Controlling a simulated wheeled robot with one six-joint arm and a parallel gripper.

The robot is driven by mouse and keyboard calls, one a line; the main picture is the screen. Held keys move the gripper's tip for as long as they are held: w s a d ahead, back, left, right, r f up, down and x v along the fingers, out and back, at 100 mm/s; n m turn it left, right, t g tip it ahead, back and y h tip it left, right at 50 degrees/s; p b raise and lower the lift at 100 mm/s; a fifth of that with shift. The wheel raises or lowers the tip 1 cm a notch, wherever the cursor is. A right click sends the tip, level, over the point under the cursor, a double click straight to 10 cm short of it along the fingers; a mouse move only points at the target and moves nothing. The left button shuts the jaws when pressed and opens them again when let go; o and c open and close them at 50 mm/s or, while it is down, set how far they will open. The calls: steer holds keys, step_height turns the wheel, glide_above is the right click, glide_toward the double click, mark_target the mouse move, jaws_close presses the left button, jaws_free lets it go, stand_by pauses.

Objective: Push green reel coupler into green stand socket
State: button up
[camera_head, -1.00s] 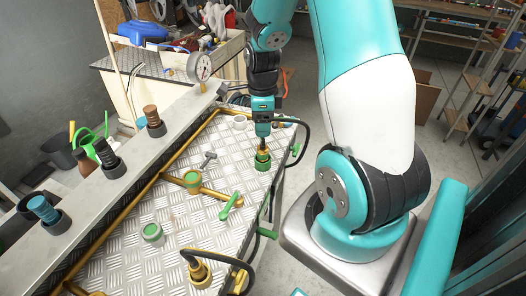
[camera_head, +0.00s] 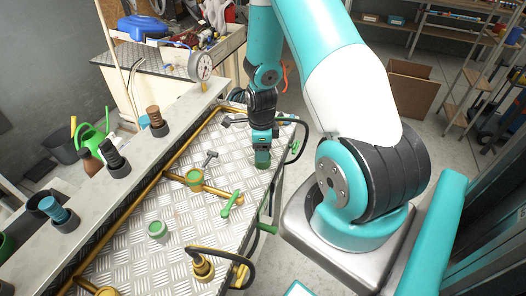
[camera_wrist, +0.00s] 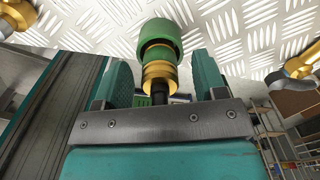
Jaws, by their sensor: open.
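The green reel coupler (camera_wrist: 160,75), brass with a green band and a dark stem, shows in the wrist view between the two fingers of my gripper (camera_wrist: 162,85). The fingers are open, with gaps on both sides of the stem. The coupler's far end lines up with a green cup-like socket (camera_wrist: 160,32); how deep it sits in it I cannot tell. In the head view my gripper (camera_head: 262,150) is low over the green socket (camera_head: 263,163) near the bench's right edge and hides most of the coupler.
A green-topped brass fitting (camera_head: 194,180), a green-handled lever (camera_head: 231,203), a pale green-rimmed cup (camera_head: 157,230) and a brass coupler with a black hose (camera_head: 202,268) stand on the tread-plate bench. A pressure gauge (camera_head: 200,66) rises behind. A ledge on the left carries several dark holders.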

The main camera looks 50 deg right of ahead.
steer(key=c, duration=1.1)
steer(key=shift+r, duration=0.1)
